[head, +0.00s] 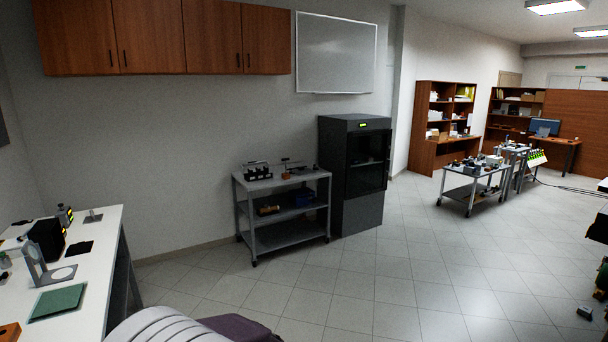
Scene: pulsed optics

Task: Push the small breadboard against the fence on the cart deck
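At this distance I cannot make out the small breadboard or a fence on either cart. Neither of my grippers can be seen in the head view.
A white bench (95,260) with a green mat (58,302) runs along the left. A dark cabinet (355,175) stands beside the near cart. A ribbed pale object (165,322) fills the bottom edge. A small dark item (585,313) lies at lower right. Mid-floor is open.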

